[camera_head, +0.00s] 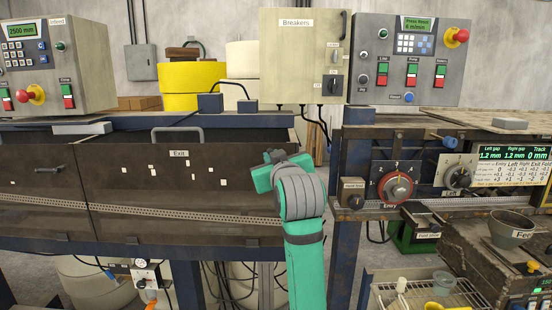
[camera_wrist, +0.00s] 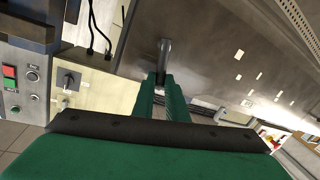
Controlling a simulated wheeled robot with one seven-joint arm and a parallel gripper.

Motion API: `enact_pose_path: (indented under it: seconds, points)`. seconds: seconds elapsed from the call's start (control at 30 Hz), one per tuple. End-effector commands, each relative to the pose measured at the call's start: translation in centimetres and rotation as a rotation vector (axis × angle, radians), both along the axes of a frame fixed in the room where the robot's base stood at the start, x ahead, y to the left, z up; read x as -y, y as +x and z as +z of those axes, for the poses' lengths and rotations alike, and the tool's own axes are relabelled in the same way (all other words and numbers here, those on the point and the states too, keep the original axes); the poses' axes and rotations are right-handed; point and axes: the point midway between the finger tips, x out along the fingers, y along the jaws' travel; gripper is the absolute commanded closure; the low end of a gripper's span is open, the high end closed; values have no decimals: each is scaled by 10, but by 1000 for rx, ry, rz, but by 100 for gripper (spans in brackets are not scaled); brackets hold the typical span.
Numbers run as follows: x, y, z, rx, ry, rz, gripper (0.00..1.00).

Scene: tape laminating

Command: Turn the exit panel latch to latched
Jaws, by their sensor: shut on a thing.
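The exit panel (camera_head: 180,185) is a dark brown metal cover with an "Exit" label, closed across the front of the machine. It fills the upper right of the wrist view (camera_wrist: 225,55). My gripper (camera_head: 268,172) is at the panel's right end in the head view. In the wrist view its green fingers (camera_wrist: 163,80) are shut on the grey exit panel latch (camera_wrist: 165,50). The latch is hidden behind my gripper in the head view. Its turned position cannot be told clearly.
A second panel (camera_head: 40,190) with a small handle (camera_head: 48,170) is at the left. The Entry dial (camera_head: 397,188) and a toolbox (camera_head: 490,255) are to the right of my arm.

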Motion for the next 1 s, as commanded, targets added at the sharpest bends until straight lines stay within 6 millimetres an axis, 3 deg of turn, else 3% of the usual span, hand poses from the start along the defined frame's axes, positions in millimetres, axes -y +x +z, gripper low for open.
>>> enact_pose_path:
  seconds: [1.0]
  points:
    - [-37, 0, -28, -1, -963, -1, 100]
